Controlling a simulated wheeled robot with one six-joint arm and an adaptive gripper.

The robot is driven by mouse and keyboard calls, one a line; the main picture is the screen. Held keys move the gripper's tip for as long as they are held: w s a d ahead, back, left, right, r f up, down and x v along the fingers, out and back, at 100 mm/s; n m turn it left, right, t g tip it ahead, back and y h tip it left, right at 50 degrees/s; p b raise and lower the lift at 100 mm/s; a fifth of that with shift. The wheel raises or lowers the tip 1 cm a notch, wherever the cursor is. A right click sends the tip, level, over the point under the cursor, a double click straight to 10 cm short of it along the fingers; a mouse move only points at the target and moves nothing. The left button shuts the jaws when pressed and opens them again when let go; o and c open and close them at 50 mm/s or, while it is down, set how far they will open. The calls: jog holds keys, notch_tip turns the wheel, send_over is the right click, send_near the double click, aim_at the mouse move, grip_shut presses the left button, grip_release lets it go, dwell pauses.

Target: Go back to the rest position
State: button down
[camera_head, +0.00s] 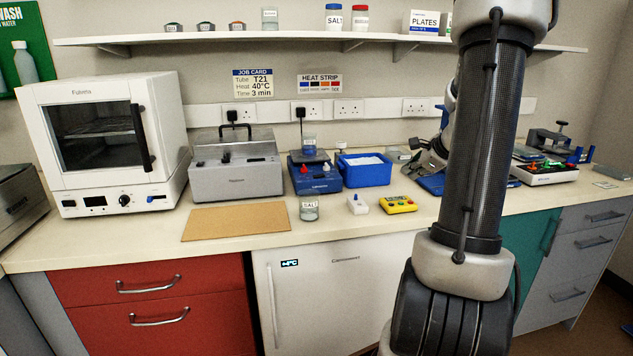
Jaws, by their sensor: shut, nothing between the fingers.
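My gripper (416,146) shows just left of my large foreground arm link, above the back of the bench near a blue tray (430,184). Its fingers are small and dark in this view, shut and with nothing held between them. My arm link covers part of the wrist and the bench behind it. The gripper appears apart from the blue box (365,173) to its left.
A white oven (107,150), grey block heater (236,170), blue device (314,176) and brown mat (236,222) stand on the left bench. A glass jar (309,210) and yellow timer (398,204) are near the front. A shelf (250,40) runs above.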

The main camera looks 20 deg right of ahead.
jog(key=s+a+f+n+g+y, duration=0.1)
jog(key=s+a+n+g+y, duration=0.25)
jog(key=s+a+n, duration=0.8)
jog(key=s+a+r+n+h, duration=0.1)
jog(key=s+a+r+n, duration=0.4)
jog(key=a+n, duration=0.2)
jog(key=s+a+r+n+g+h, duration=0.1)
jog(key=s+a+r+n+h, duration=0.1)
jog(key=s+a+r+n, duration=0.2)
jog(key=s+a+n, duration=0.1)
jog(key=a+n, duration=0.2)
jog(key=n, duration=0.2)
jog(key=shift+s+a+r, duration=0.15)
jog(key=shift+s+r, duration=0.2)
jog(key=shift+s, duration=0.05)
